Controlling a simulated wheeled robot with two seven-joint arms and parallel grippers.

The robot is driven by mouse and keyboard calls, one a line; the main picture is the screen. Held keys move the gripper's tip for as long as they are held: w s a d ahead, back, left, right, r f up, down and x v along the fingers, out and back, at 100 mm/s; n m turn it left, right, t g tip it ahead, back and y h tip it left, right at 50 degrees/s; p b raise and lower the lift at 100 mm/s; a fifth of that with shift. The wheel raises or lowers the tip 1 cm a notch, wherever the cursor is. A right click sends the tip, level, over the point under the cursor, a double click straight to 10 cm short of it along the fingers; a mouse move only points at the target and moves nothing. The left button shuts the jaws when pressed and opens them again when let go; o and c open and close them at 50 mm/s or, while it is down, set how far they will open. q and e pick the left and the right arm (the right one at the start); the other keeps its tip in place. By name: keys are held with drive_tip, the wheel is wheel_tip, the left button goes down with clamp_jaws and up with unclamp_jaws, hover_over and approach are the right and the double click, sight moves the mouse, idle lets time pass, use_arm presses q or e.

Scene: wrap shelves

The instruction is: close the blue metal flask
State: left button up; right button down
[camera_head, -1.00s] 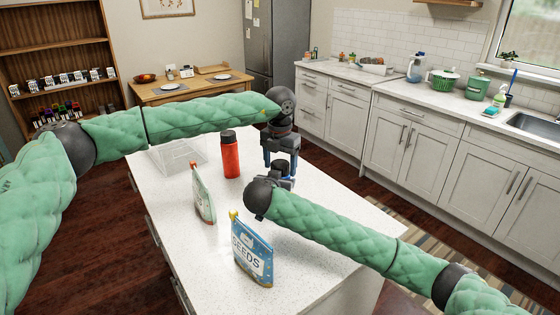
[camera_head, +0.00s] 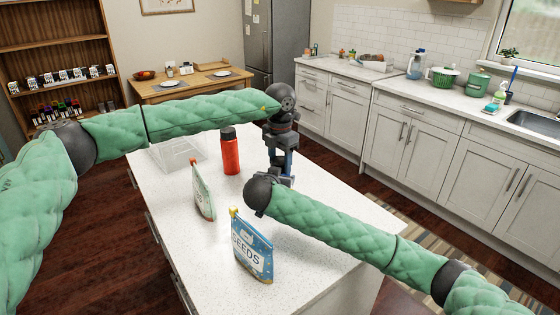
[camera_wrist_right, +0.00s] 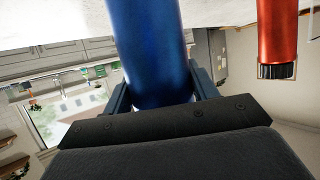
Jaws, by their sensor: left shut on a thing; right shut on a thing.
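The blue metal flask (camera_wrist_right: 150,45) stands out in the right wrist view, between the fingers of my right gripper (camera_wrist_right: 161,92), which is shut on its body. In the head view the flask is mostly hidden behind my arms. My left gripper (camera_head: 280,152) points down directly above my right gripper, over the table. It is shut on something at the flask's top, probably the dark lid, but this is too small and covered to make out. I cannot tell whether the lid is seated on the flask.
A red bottle with a black cap (camera_head: 230,155) stands left of my grippers. A green-and-white pouch (camera_head: 203,195) and a blue seeds pouch (camera_head: 252,250) stand nearer on the white table (camera_head: 190,265). A clear container (camera_head: 178,155) is behind, under my left arm.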

use_arm(q)
drive_tip(key=shift+w+a, duration=0.1)
drive_tip(key=o, duration=1.1)
drive_tip(key=shift+c, duration=0.2)
drive_tip(key=shift+r, duration=2.3)
drive_tip(key=shift+c, duration=0.2)
